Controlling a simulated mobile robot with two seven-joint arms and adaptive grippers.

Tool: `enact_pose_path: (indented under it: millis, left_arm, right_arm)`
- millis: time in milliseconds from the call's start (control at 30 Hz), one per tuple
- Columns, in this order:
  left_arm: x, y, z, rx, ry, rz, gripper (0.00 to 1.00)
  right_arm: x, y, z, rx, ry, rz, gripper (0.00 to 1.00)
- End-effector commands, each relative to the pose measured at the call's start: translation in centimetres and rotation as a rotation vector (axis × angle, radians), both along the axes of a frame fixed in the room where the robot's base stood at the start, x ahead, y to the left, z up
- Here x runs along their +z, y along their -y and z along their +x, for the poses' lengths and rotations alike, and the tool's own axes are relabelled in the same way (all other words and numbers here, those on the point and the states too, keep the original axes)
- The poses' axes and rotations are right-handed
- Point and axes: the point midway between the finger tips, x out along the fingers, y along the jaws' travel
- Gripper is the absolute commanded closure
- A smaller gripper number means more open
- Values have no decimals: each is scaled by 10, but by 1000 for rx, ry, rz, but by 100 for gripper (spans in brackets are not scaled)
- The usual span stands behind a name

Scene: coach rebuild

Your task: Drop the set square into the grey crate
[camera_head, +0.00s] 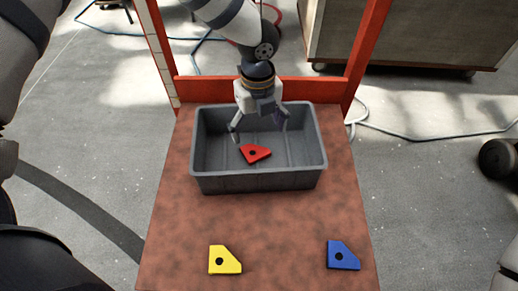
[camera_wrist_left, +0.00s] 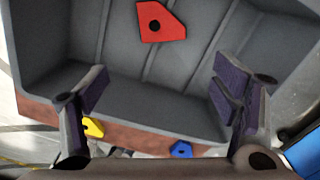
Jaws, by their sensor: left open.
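The grey crate (camera_head: 258,182) stands on the reddish-brown table and is also seen from above in the left wrist view (camera_wrist_left: 145,102). A red set square (camera_head: 262,154) with a dark round hole lies flat on the crate floor; it also shows in the left wrist view (camera_wrist_left: 170,30). My left gripper (camera_head: 259,128) is above the crate, its fingers spread wide with nothing between them. In the left wrist view the open fingers (camera_wrist_left: 160,88) are apart from the red piece. My right gripper is not in view.
A yellow set square (camera_head: 229,266) lies at the table's front left and a blue one (camera_head: 346,263) at the front right. The table (camera_head: 275,220) is bare between crate and these. A red frame (camera_head: 300,88) rises behind the crate.

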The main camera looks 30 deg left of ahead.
Motion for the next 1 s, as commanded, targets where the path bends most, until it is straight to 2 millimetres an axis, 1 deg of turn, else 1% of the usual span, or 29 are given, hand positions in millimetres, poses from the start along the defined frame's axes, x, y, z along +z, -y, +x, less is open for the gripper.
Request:
enact_pose_path:
  millis: [67, 167, 400, 500, 600, 733, 1000]
  left_arm:
    - [1, 0, 0, 0, 0, 0, 19]
    - [14, 0, 1, 1, 4, -1, 19]
    - [79, 0, 1, 0, 5, 0, 19]
    - [100, 0, 0, 0, 4, -1, 19]
    - [114, 0, 0, 0, 2, 0, 19]
    - [120, 0, 0, 0, -1, -1, 19]
    - [120, 0, 0, 0, 0, 0, 19]
  right_arm:
    - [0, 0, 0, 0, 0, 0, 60]
    - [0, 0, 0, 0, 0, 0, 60]
    - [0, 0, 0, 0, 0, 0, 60]
    - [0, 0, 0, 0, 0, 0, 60]
    - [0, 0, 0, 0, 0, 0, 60]
    - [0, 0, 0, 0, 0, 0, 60]
    - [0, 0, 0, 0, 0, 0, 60]
